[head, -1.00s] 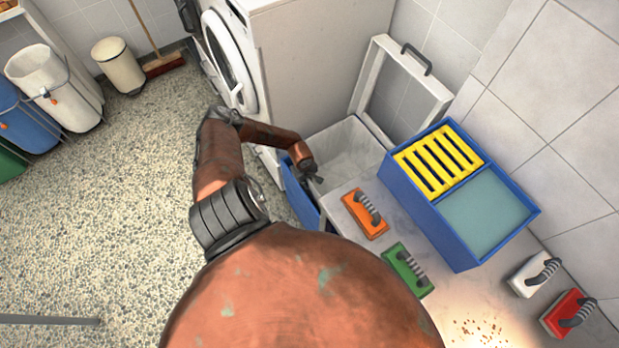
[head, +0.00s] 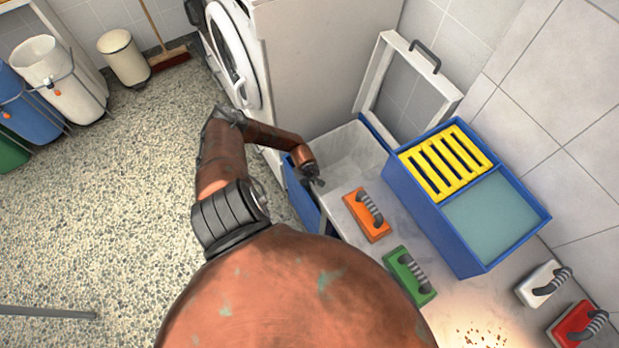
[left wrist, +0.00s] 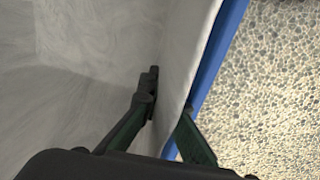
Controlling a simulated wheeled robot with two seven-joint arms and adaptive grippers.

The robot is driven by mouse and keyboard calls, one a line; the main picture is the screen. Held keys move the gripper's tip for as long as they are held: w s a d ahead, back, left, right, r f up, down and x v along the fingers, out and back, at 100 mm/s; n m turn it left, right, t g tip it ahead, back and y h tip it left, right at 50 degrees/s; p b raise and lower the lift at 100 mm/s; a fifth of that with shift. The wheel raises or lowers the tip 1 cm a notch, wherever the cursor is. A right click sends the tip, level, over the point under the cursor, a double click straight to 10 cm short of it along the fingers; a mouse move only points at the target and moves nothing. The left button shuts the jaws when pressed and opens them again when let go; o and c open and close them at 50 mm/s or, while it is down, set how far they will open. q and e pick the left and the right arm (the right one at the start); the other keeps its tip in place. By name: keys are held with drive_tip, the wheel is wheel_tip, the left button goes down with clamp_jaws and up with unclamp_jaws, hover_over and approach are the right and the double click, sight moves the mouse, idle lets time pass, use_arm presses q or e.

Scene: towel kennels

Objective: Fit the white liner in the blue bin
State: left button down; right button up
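The blue bin (head: 304,203) stands beside the washing machine, its near end partly behind the worktop. The white liner (head: 350,150) lies inside it, with a blue edge showing at the far right corner. My left gripper (head: 314,178) is at the bin's left side. In the left wrist view my left gripper (left wrist: 168,90) straddles the liner's wall (left wrist: 185,50). One finger is on the liner's inner face; the other goes behind the liner near the bin's blue rim (left wrist: 219,45). The fingers look closed on the liner, though the far fingertip is hidden. My right gripper is out of view.
The worktop holds an orange float (head: 366,214), a green float (head: 410,276) and a blue tub (head: 438,232) with a yellow grate (head: 445,162). A washing machine (head: 310,65) and a white frame (head: 375,85) stand behind the bin. Open floor (head: 110,220) lies left.

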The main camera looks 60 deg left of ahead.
use_arm(q)
drive_tip(key=shift+f, duration=0.2)
drive_tip(key=shift+d+f+b, duration=0.1)
drive_tip(key=shift+f+b, duration=0.5)
drive_tip(key=shift+f, duration=0.1)
drive_tip(key=c, duration=2.7)
unclamp_jaws()
